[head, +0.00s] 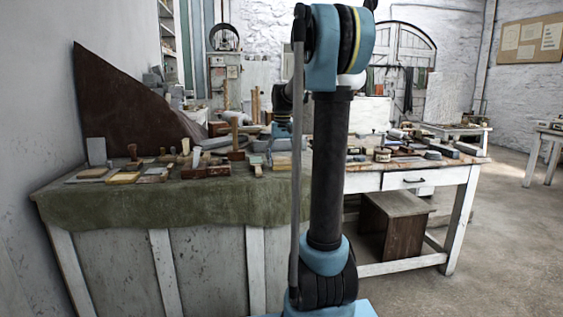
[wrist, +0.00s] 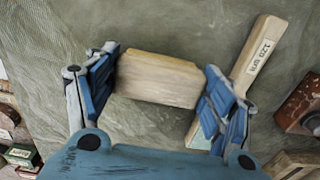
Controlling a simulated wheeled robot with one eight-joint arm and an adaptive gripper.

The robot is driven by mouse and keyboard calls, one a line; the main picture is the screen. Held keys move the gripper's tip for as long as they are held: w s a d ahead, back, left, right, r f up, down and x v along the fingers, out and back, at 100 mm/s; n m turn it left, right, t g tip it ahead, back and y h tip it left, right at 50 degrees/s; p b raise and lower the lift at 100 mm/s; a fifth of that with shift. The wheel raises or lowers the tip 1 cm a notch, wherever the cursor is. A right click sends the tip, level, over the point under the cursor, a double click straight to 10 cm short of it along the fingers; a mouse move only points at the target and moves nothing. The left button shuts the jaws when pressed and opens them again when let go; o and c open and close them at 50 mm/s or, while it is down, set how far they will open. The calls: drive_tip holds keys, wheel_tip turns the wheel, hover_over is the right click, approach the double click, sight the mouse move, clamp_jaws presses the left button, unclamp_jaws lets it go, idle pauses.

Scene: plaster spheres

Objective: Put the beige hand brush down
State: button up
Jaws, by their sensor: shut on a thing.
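The beige hand brush (wrist: 158,78) shows in the wrist view as a pale wooden block with rounded edges. My gripper (wrist: 158,84) is shut on it, with one blue finger at each end. Below it is the green cloth (wrist: 130,25); I cannot tell whether the brush touches the cloth or hangs just above it. The underside of the brush is hidden. In the head view my gripper (head: 281,131) is over the cloth-covered bench (head: 150,205), partly behind my arm, and the brush cannot be made out clearly there.
A wooden bar with a printed label (wrist: 262,50) lies close beside the right finger. A reddish-brown block (wrist: 298,103) sits farther right. Small boxes (wrist: 20,155) are at lower left. Bare cloth lies above the brush in the wrist view. Many tools crowd the bench.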

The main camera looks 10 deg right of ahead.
sight(282, 158)
drive_tip(key=o, duration=0.9)
drive_tip(key=shift+o, duration=0.2)
wheel_tip(282, 158, up, 12)
drive_tip(key=s+f+t, duration=0.2)
drive_tip(key=s+f, duration=2.8)
drive_tip(key=s, duration=0.4)
drive_tip(key=shift+s+f, duration=0.2)
drive_tip(key=shift+s, duration=0.1)
